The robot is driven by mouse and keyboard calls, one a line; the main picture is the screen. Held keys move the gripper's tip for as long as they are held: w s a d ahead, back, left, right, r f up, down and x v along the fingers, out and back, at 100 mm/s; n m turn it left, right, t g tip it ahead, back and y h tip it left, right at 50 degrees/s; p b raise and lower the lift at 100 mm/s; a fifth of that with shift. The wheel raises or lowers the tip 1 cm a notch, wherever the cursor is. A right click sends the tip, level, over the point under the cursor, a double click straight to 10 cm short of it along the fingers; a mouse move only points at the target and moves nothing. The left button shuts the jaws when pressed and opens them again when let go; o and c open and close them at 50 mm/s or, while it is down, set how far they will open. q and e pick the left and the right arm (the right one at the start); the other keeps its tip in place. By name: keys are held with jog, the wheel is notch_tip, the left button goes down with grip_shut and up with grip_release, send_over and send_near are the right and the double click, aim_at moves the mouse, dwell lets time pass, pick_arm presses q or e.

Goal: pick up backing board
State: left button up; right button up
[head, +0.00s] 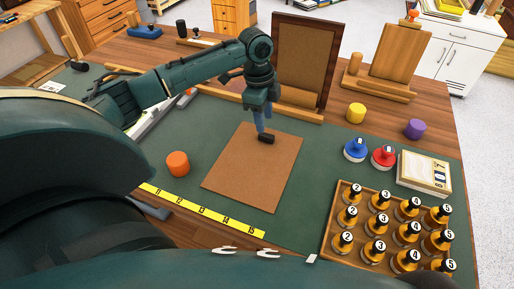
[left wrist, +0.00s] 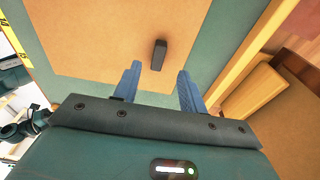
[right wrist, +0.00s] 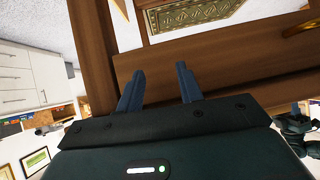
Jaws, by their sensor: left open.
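The backing board (head: 253,170) is a flat brown panel lying on the green mat, with a small black handle (head: 266,138) near its far edge. In the left wrist view the board (left wrist: 110,35) fills much of the top, and its handle (left wrist: 158,54) shows between and just beyond my fingertips. My left gripper (head: 262,122) is open and empty, pointing down just above the handle, apart from it as far as I can tell. My right gripper (right wrist: 160,70) is open and empty, facing dark wood; it is not visible in the head view.
An upright frame (head: 303,65) stands behind the board. An orange cylinder (head: 177,163) and a yellow ruler (head: 205,213) lie left and in front. A wooden tray (head: 328,243) of numbered, black-topped pieces, blue (head: 355,150) and red (head: 383,157) knobs are at right.

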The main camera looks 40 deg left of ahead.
aim_at(266, 135)
pick_arm(q)
jog(key=f, duration=0.3)
jog(key=d+f, duration=0.1)
jog(key=f, duration=0.1)
jog(key=shift+f+p, duration=0.1)
jog(key=shift+p, duration=0.2)
jog(key=shift+a, duration=0.1)
grip_shut()
